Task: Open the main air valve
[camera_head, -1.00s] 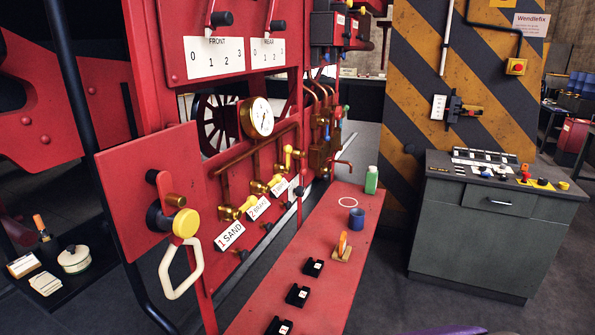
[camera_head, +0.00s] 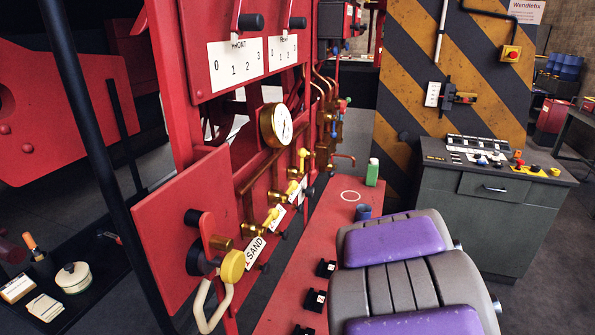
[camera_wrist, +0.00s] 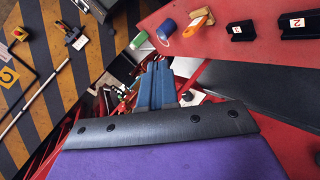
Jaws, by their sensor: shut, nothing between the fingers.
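No label reading main air is legible. On the red panel in the head view, several brass valves with yellow handles sit in a slanting row; the nearest (camera_head: 271,217) is beside a SAND label (camera_head: 255,251). Another yellow-handled brass valve (camera_head: 303,155) is higher, right of the round gauge (camera_head: 275,125). My gripper (camera_wrist: 157,68) shows in the wrist view with blue-grey fingers together and empty. It appears clear of the valves; its fingertips are hidden in the head view.
My grey and purple arm covers part of the red bench (camera_head: 312,250). A blue cylinder (camera_head: 362,212), green bottle (camera_head: 372,172) and black holders (camera_head: 314,300) are on the bench. An orange-handled tool (camera_wrist: 197,22) shows in the wrist view. A grey cabinet (camera_head: 450,205) stands right.

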